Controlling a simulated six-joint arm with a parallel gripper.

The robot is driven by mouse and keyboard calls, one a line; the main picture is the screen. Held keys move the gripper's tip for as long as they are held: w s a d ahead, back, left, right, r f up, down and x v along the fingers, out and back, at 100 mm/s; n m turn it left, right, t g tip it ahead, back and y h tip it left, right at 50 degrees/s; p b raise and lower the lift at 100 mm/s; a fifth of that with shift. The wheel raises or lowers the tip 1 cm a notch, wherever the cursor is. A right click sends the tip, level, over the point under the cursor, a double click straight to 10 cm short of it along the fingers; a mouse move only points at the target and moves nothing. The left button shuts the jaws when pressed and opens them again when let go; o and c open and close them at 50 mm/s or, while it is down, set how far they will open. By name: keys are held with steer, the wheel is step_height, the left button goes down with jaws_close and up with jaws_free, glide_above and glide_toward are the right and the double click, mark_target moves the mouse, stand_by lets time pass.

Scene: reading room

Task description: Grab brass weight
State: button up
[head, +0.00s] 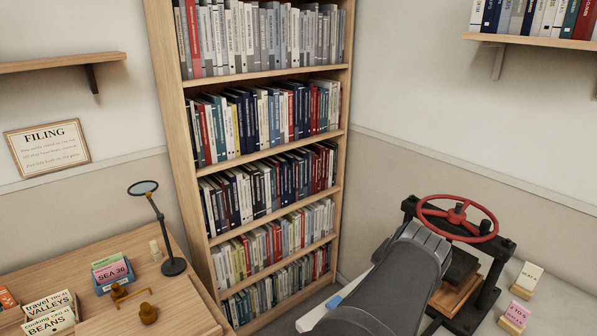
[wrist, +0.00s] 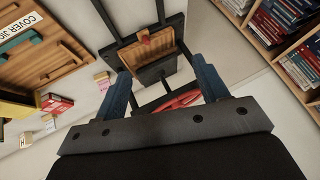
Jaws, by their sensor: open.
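A small rounded brass piece (head: 148,313), which looks like the brass weight, sits on the wooden desk (head: 182,305) at the lower left of the head view. Another brass-coloured item with a thin bar (head: 120,292) lies just behind it. The brass weight is not seen in the wrist view. My gripper (wrist: 158,65) shows in the wrist view with its two blue fingers wide apart and nothing between them. It points toward the press, far to the right of the desk.
A black press with a red handwheel (head: 457,216) stands at the right. Around the weight are a magnifier stand (head: 173,266), a blue card tray (head: 113,283) and book cards (head: 50,312). A tall bookcase (head: 167,130) stands between desk and press.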

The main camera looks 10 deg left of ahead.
steer(key=w+a+n+g+y, duration=0.3)
steer(key=w+a+n, duration=0.3)
steer(key=w+a, duration=0.65)
steer(key=w+a+f+n+g, duration=0.15)
steer(key=a+n, duration=0.25)
steer(key=a, duration=0.5)
steer(key=w+a+f+n, duration=0.1)
steer(key=w+a+n, duration=0.15)
steer(key=a, duration=0.55)
steer(key=n+g+h, duration=0.1)
steer(key=n+g, duration=0.2)
steer(key=n, duration=1.1)
glide_above(144, 305)
step_height(144, 305, down, 8)
steer(key=shift+m, duration=0.25)
step_height(144, 305, down, 17)
steer(key=shift+f, duration=0.1)
jaws_close()
